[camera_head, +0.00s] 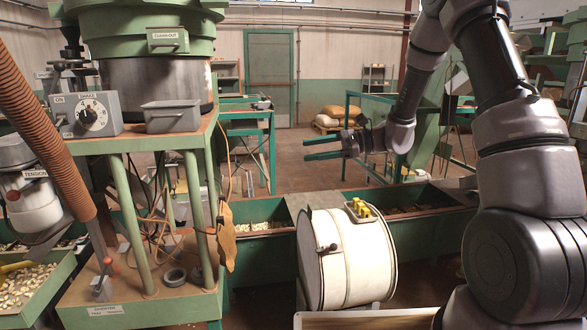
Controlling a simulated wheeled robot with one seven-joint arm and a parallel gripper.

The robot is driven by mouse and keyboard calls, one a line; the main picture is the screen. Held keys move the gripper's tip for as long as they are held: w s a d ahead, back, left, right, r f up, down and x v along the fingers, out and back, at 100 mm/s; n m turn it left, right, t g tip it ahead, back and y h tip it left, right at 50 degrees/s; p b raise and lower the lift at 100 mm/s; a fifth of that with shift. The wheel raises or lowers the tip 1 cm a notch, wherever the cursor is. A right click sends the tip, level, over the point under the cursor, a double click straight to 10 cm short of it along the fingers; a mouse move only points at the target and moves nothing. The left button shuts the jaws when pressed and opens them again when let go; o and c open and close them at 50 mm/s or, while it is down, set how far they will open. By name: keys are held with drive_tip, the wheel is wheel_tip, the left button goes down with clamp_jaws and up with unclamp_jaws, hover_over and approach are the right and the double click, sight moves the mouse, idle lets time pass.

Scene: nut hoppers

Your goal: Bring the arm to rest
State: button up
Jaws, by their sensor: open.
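My gripper (322,149) is in the head view, in the upper middle of the picture. Its two green fingers point left and stand apart, with nothing between them. My arm (525,130) rises along the right side and bends over at the top, and its wrist comes down to the gripper. The gripper hangs in the air above the white drum (345,255) and the green trough, touching nothing that I can see.
A green machine (140,35) on a green stand fills the left, with a grey box with a dial (85,115) and a ribbed brown hose (40,130). A bin of nuts (28,285) is at lower left. A green trough (262,245) runs behind the drum. Open floor (300,175) lies beyond.

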drive_tip(key=s+d+r+n+g+h, duration=0.1)
drive_tip(key=s+d+r+n+h, duration=0.25)
drive_tip(key=s, duration=0.35)
drive_tip(key=s+d+r+n+h, duration=0.2)
drive_tip(key=s+r+h, duration=0.1)
drive_tip(key=s+r, duration=0.25)
drive_tip(key=s+d+r+n+t+h, duration=0.2)
drive_tip(key=s+d+r+t+h, duration=0.1)
drive_tip(key=s+d, duration=0.3)
drive_tip(key=s+d+r+n+t+h, duration=0.2)
drive_tip(key=s+d+r+t+h, duration=0.1)
drive_tip(key=s+d, duration=0.3)
drive_tip(key=shift+d+t+h, duration=0.7)
drive_tip(key=shift+d+h, duration=0.05)
drive_tip(key=shift+d, duration=0.05)
